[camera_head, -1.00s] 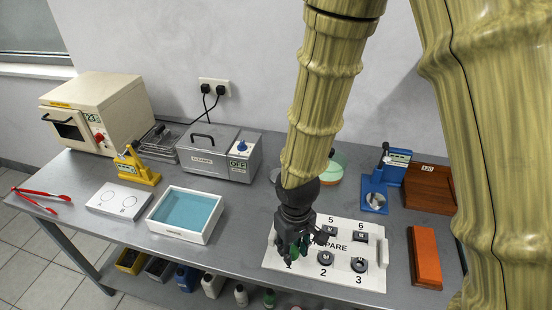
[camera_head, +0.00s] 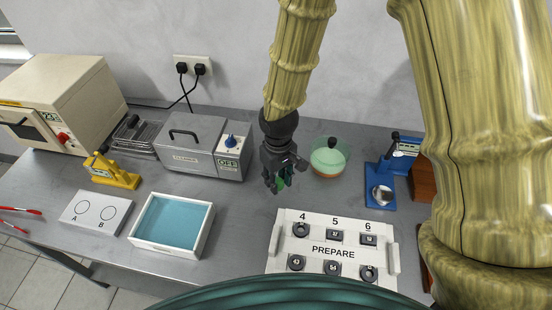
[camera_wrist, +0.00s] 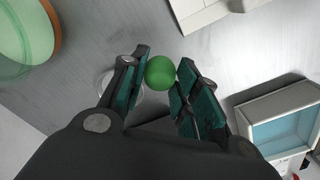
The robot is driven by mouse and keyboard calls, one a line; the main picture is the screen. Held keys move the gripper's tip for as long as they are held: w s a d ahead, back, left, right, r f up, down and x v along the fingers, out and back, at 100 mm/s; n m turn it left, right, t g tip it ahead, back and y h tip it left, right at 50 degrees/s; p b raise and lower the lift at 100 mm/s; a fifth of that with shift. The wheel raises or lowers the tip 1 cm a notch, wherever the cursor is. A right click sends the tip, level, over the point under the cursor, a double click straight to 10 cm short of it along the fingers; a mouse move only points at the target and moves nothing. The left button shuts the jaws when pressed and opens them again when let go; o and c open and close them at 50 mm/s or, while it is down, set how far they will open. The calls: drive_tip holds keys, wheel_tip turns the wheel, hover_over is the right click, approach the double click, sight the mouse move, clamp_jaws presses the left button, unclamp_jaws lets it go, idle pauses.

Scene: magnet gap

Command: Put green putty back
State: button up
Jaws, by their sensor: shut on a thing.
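The green putty (camera_wrist: 160,73) is a round ball held between the fingers of my gripper (camera_wrist: 160,80) in the wrist view. In the head view my gripper (camera_head: 279,186) hangs over the table behind the PREPARE board, and only a bit of the green putty (camera_head: 281,183) shows between its dark fingers. A round dish (camera_head: 328,160) with a clear greenish cover, a black knob and an orange-brown base stands just right of my gripper. In the wrist view the dish (camera_wrist: 25,45) is at the upper left. A clear round rim (camera_wrist: 106,84) shows partly behind the left finger.
The PREPARE board (camera_head: 333,240) with several dark ring-shaped pieces lies in front. A tray of blue liquid (camera_head: 140,242), the cleaner box (camera_head: 205,150), a yellow press (camera_head: 112,172) and a white A/B plate (camera_head: 75,222) are left. A blue press (camera_head: 378,195) stands right.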

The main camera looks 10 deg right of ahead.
drive_tip(key=w+p, duration=0.1)
drive_tip(key=w, duration=0.1)
drive_tip(key=w+d+p, duration=0.1)
drive_tip(key=w, duration=0.2)
drive_tip(key=w+p, duration=0.1)
drive_tip(key=w, duration=0.2)
drive_tip(key=shift+w+d+f, duration=0.2)
drive_tip(key=shift+f, duration=0.15)
drive_tip(key=shift+w+r, duration=0.1)
drive_tip(key=shift+w, duration=0.15)
drive_tip(key=shift+f+p, duration=1.1)
drive_tip(key=shift+f, duration=0.75)
drive_tip(key=shift+w+f, duration=0.1)
drive_tip(key=shift+f, duration=0.05)
drive_tip(key=o, duration=0.9)
drive_tip(key=shift+r, duration=0.2)
wheel_tip(320, 180, up, 12)
drive_tip(key=b, duration=0.4)
drive_tip(key=shift+f, duration=0.1)
